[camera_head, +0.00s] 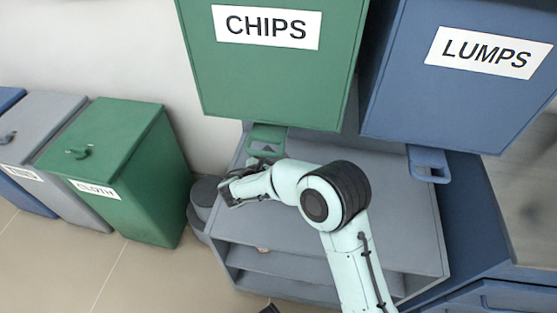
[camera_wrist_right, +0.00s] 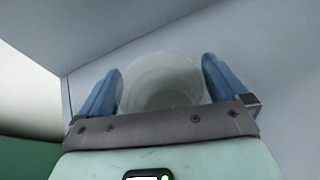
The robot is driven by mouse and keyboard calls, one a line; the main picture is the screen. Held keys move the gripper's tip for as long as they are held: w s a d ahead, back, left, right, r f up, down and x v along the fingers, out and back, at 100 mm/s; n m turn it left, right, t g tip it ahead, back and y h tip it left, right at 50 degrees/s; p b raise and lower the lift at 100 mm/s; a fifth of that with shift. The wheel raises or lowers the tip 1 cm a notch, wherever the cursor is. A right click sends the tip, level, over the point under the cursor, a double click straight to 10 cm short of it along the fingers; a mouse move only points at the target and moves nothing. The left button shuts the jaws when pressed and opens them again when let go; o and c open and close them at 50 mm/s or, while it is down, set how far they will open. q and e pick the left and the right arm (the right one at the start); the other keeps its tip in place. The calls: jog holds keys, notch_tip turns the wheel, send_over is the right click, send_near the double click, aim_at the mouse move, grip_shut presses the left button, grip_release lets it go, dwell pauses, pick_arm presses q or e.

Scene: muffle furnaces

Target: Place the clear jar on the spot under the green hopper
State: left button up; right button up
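The green hopper (camera_head: 272,75), labelled CHIPS, hangs at the top centre of the head view, with a green bracket (camera_head: 267,137) below its bottom edge. My right arm reaches in under it, and my right gripper (camera_head: 232,190) is over the left part of the grey shelf unit. In the right wrist view the clear jar (camera_wrist_right: 162,82) is between the two blue fingers of my right gripper (camera_wrist_right: 162,90), which appear to touch its sides. Its base and the spot under it are hidden. The jar cannot be made out in the head view. My left gripper is not in view.
A blue hopper (camera_head: 455,90) labelled LUMPS hangs to the right, with a blue bracket (camera_head: 428,163) below. The grey shelf unit (camera_head: 385,205) has a bare top at right. A green bin (camera_head: 125,170) and a grey bin (camera_head: 50,140) stand on the floor at left.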

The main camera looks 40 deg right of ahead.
jog(key=shift+r, duration=0.1)
jog(key=shift+r, duration=0.3)
jog(key=p+v, duration=0.2)
jog(key=v, duration=0.5)
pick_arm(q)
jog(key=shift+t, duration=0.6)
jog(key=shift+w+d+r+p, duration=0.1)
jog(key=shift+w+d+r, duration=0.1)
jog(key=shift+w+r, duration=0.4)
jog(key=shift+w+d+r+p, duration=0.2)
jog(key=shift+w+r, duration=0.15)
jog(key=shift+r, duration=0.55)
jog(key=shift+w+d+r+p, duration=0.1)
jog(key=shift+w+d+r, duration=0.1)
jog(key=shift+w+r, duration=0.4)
pick_arm(e)
jog(key=shift+v, duration=2.5)
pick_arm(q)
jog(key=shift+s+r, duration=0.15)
pick_arm(e)
jog(key=shift+f, duration=0.15)
